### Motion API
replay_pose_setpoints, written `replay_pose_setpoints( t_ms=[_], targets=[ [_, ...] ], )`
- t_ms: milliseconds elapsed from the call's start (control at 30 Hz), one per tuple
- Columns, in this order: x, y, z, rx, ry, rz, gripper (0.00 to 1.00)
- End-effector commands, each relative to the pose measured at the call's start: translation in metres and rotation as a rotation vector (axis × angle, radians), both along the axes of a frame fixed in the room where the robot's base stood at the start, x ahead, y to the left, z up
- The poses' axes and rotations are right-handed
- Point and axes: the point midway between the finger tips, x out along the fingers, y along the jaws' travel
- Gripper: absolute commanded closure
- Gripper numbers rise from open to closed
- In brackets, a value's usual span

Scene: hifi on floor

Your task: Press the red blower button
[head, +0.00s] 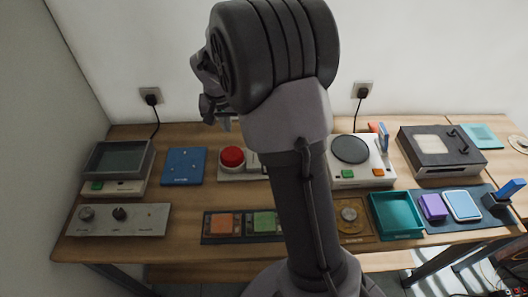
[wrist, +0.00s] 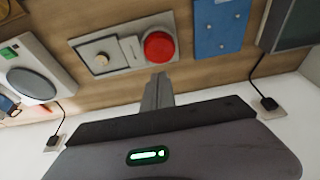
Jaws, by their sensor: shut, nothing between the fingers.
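The red button (head: 232,156) is a round domed cap on a pale panel (head: 228,177) at the middle-left of the bench. My gripper (head: 225,124) is shut and empty, raised near the wall side of the button. In the wrist view its fingertips (wrist: 158,78) show just below the button, apart from it in the picture. My arm hides part of the panel in the head view.
A blue plate (head: 184,166) and a grey-topped box (head: 119,161) stand left of the button. A white device with a dark disc (head: 350,150) stands right. Orange and green tiles (head: 222,224) lie in front. Wall plugs (head: 151,98) are behind.

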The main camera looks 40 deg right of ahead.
Motion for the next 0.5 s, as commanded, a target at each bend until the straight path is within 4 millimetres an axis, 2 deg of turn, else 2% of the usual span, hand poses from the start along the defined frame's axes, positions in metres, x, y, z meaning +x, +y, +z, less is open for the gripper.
replay_pose_setpoints(
  t_ms=[267, 367, 500],
  targets=[
    [0.0, 0.0, -0.004, 0.001, 0.001, 0.0, 1.0],
    [0.003, -0.002, -0.017, 0.0, 0.002, 0.0, 1.0],
    [0.01, -0.007, -0.047, 0.001, 0.003, 0.0, 1.0]
  ],
)
